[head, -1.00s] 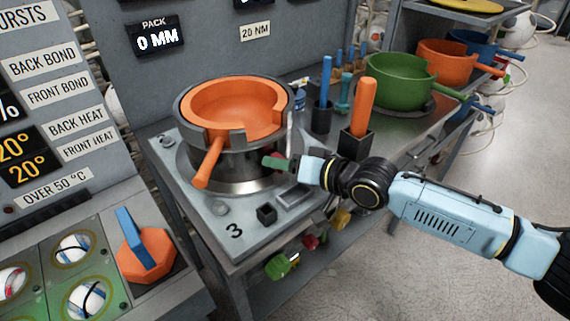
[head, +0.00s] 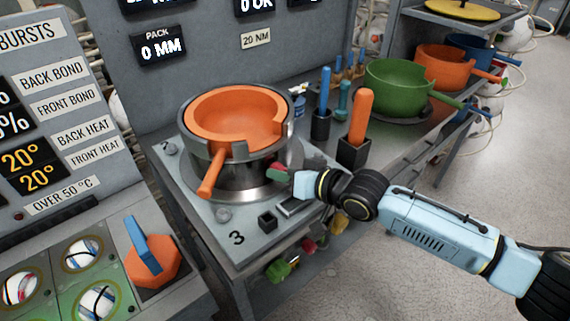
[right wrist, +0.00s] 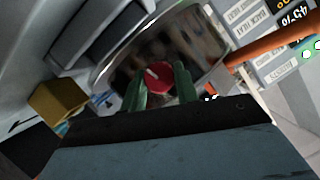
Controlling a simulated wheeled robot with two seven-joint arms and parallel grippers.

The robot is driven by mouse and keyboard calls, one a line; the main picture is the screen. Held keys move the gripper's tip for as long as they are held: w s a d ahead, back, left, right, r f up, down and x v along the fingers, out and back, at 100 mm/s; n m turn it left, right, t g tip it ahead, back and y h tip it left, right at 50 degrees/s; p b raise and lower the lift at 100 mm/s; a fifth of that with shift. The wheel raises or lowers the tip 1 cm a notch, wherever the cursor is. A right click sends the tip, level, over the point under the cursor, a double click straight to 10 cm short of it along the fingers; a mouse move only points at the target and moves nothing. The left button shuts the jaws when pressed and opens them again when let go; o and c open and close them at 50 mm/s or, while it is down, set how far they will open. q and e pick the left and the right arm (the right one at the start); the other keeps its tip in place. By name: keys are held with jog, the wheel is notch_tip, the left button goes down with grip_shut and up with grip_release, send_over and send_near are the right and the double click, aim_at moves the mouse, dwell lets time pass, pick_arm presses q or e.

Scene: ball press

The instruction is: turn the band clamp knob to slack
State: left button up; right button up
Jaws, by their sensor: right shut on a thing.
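The band clamp knob is a small red disc (right wrist: 158,76) with a pale mark, at the side of the shiny steel band (right wrist: 185,50) in the right wrist view. The green fingers of my right gripper (right wrist: 160,88) stand on either side of it, shut on it. In the head view a bit of red knob (head: 276,167) shows by my right gripper (head: 280,173), at the right side of the steel press pot. An orange bowl-shaped part (head: 235,115) with a handle sits in the pot's top. My left gripper is out of view.
A small black block (head: 267,220) stands on the press table's front corner. Holders with a blue and an orange handle (head: 361,115) stand to the right. Green and orange pans (head: 398,90) lie behind. A control panel with an orange knob (head: 152,262) is at the left.

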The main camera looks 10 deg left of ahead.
jog(key=n+p, duration=0.1)
jog(key=p, duration=0.1)
jog(key=n+t+h+p, duration=0.1)
jog(key=n+p, duration=0.1)
jog(key=p, duration=0.1)
jog(key=shift+s+a+r+h, duration=0.1)
jog(key=shift+s+r+h, duration=0.1)
jog(key=shift+h, duration=0.1)
jog(key=shift+f+n+t+h+p, duration=0.1)
jog(key=shift+n+t+h+p, duration=0.2)
jog(key=shift+n+t+p, duration=0.35)
jog(key=shift+n+t, duration=0.35)
jog(key=shift+n, duration=0.3)
jog(key=shift+s+a+f+n+t+h+p, duration=0.15)
jog(key=shift+n+t+h+p, duration=0.2)
jog(key=shift+n, duration=0.25)
jog(key=shift+n+t, duration=0.35)
jog(key=shift+n, duration=0.25)
jog(key=shift+f+n+t+h+b, duration=0.1)
jog(key=shift+n+t+h+b, duration=0.6)
jog(key=shift+n, duration=0.7)
jog(key=o, duration=1)
